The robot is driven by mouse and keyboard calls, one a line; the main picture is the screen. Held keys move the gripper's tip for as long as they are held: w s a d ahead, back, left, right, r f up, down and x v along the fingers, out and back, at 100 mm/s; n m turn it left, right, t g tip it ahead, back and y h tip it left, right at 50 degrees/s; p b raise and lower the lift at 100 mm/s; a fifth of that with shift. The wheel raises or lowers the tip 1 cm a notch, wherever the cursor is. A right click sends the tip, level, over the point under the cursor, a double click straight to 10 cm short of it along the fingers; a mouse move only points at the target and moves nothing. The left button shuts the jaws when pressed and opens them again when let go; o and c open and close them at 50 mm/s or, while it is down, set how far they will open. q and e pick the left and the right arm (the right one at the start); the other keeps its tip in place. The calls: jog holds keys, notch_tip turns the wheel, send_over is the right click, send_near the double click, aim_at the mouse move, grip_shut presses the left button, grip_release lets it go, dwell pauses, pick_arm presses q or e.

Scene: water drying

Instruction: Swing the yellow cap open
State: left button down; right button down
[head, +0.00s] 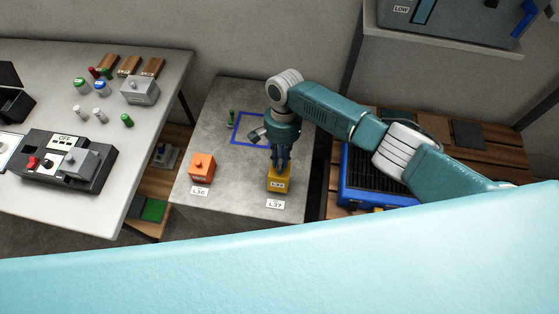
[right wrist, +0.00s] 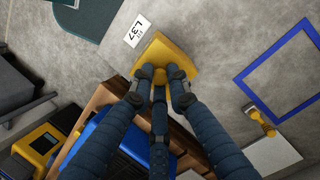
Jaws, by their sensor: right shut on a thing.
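The yellow cap (head: 278,184) is a small box-shaped piece near the front right edge of the grey table, behind the L37 label (head: 275,204). It looks closed and sits flat. My right gripper (head: 279,165) comes down from above and is shut on the yellow cap at its top. In the right wrist view my right gripper (right wrist: 160,80) has its dark fingers around a small yellow knob on the cap (right wrist: 168,52). The fingers hide part of the knob. Any hinge is hidden. My left gripper is out of view.
An orange box with a knob (head: 201,168) stands to the left, by the L36 label (head: 199,191). A blue crate-like unit (head: 347,187) stands right of the table.

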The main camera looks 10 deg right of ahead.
jog(key=shift+w+d+r, duration=0.2)
jog(key=shift+w, duration=0.45)
jog(key=shift+w+d+r, duration=0.15)
jog(key=shift+w+d, duration=0.05)
jog(key=shift+w, duration=0.45)
jog(key=shift+w+d+b, duration=0.35)
jog(key=shift+w+d, duration=0.05)
jog(key=shift+w, duration=0.35)
jog(key=shift+f, duration=0.1)
jog(key=c, duration=1.8)
grip_release()
jog(key=shift+c, duration=0.2)
jog(key=shift+o, duration=0.9)
jog(key=shift+w+f, duration=0.1)
jog(key=shift+f, duration=0.1)
jog(key=shift+r, duration=0.1)
jog(key=a+v, duration=0.1)
jog(key=v, duration=1.1)
jog(key=shift+d+r, duration=0.15)
jog(key=shift+d, duration=0.15)
